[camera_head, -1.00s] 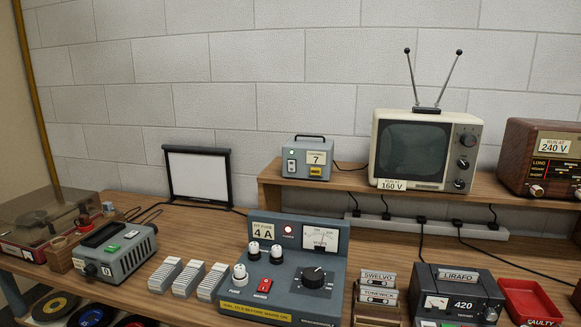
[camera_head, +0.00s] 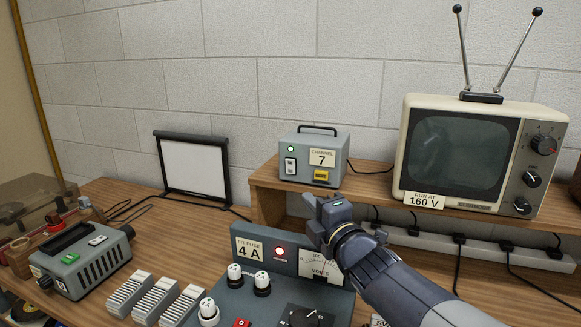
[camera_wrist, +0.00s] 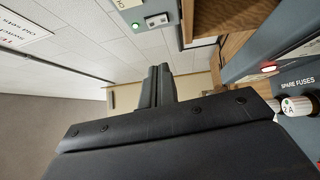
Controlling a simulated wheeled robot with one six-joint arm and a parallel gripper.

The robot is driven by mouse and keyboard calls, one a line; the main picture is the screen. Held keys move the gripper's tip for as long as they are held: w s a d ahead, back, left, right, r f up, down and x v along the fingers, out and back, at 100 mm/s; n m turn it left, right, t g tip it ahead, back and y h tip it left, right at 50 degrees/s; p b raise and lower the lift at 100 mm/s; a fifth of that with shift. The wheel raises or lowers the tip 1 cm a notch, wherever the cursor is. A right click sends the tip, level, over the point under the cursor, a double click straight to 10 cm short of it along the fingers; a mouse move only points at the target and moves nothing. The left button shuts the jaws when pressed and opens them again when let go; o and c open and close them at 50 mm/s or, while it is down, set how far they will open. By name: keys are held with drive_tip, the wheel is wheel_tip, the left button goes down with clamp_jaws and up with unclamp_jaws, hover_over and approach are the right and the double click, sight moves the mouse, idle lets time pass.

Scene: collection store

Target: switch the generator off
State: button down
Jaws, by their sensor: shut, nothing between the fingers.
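The generator, a small grey-green box (camera_head: 327,148) labelled CHANNEL 7, stands on the raised shelf, left of the television. Its green light (camera_head: 291,149) is lit and its white rocker switch (camera_head: 290,167) is on the left of its front. In the wrist view the lit green light (camera_wrist: 136,26) and the switch (camera_wrist: 157,20) show at the top edge. My gripper (camera_head: 326,204) is shut and empty, in front of and below the generator, apart from it. Its closed fingers (camera_wrist: 157,86) show in the wrist view.
A television (camera_head: 468,155) stands on the shelf (camera_head: 262,190) to the right. Below my gripper is a blue-grey supply panel (camera_head: 262,262) with a lit red light and white knobs. A white screen (camera_head: 194,170) stands left. Cables and a power strip (camera_head: 440,242) lie behind my arm.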

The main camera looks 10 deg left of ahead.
drive_tip(key=shift+a+r+n, duration=0.2)
drive_tip(key=shift+a+n, duration=0.1)
drive_tip(key=p, duration=0.4)
approach(287, 163)
drive_tip(key=x, duration=0.5)
drive_tip(key=shift+s+a, duration=0.2)
drive_tip(key=shift+a, duration=0.05)
drive_tip(key=shift+w, duration=0.5)
